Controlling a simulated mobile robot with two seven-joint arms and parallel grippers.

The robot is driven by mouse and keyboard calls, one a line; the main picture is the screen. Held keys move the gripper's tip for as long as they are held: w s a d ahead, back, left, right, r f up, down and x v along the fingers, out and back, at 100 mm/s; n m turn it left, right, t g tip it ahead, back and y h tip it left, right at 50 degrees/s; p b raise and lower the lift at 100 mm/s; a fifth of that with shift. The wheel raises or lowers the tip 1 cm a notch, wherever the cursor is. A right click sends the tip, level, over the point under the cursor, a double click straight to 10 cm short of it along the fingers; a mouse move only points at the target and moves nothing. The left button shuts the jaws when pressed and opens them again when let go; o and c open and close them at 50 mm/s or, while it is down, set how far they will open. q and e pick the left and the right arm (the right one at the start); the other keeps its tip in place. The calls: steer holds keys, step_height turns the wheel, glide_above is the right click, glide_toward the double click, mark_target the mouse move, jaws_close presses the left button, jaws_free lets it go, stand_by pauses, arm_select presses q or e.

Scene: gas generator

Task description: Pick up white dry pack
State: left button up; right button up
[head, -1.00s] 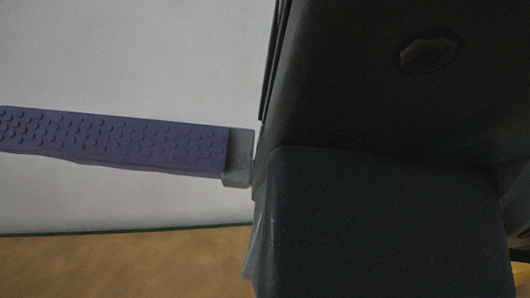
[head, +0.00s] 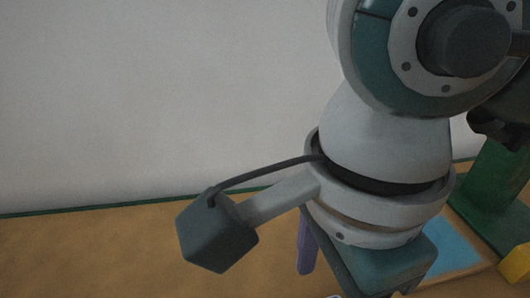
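No white dry pack can be made out in the head view. An arm of mine comes in from the upper right, so I take it as my right one. Its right gripper (head: 307,242) points down over the tan tabletop. One purple finger shows below the wrist; the rest is hidden behind the gripper body or cut off by the lower picture edge. I cannot see what, if anything, is between the fingers. My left gripper is not in view.
The tan tabletop (head: 110,255) is bare at the left, with a plain grey wall (head: 150,90) behind it. Right of my wrist lie a light-blue panel (head: 457,245), a green upright structure (head: 495,200) and a yellow block (head: 516,263) at the right edge.

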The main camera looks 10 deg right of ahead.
steer(key=f, duration=0.4)
steer(key=shift+s+a, duration=0.1)
steer(key=shift+s, duration=0.1)
steer(key=shift+f, duration=0.55)
steer(key=c, duration=1.3)
